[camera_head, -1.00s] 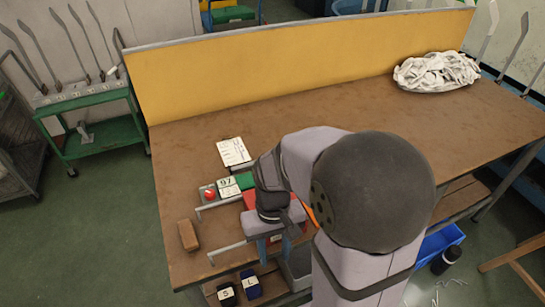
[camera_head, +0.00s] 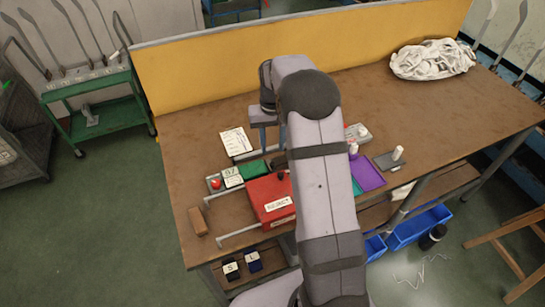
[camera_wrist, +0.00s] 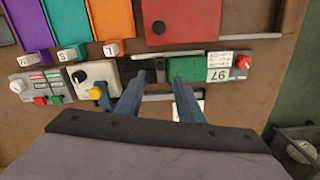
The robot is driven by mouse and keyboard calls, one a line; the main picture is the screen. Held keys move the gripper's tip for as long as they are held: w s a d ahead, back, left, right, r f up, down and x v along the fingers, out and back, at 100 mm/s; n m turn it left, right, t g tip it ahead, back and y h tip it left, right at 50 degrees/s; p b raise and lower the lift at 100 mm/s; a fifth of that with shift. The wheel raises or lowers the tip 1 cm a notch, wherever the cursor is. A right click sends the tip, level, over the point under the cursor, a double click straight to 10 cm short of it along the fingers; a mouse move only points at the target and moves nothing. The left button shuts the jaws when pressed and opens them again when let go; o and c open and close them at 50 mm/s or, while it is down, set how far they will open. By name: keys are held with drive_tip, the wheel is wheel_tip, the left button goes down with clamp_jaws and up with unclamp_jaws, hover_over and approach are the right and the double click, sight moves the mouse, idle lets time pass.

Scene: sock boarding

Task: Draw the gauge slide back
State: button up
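In the wrist view, a dark slide-like block (camera_wrist: 159,70) sits at the left end of a green block (camera_wrist: 187,69); I take it for the gauge slide, but its shape is unclear. Beside the green block are a display card reading 97 (camera_wrist: 220,68) and a red button (camera_wrist: 243,62). My gripper (camera_wrist: 158,82) has two blue fingers apart, with nothing seen between them; their tips are just short of the dark block. In the head view, my gripper (camera_head: 270,140) is behind the green block (camera_head: 252,170), and my arm partly hides this area.
A red box (camera_head: 270,197) stands at the table's front, with metal rails (camera_head: 238,235) beside it. A brown block (camera_head: 197,221) lies left; a paper card (camera_head: 236,141) lies behind. A purple tray (camera_head: 367,174) and small devices lie right of my arm. White cloth (camera_head: 432,60) is at the back right.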

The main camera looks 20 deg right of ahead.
sight(273, 163)
drive_tip(key=shift+f+p, duration=1.25)
drive_tip(key=shift+f, duration=2.4)
drive_tip(key=shift+d, duration=0.1)
clamp_jaws()
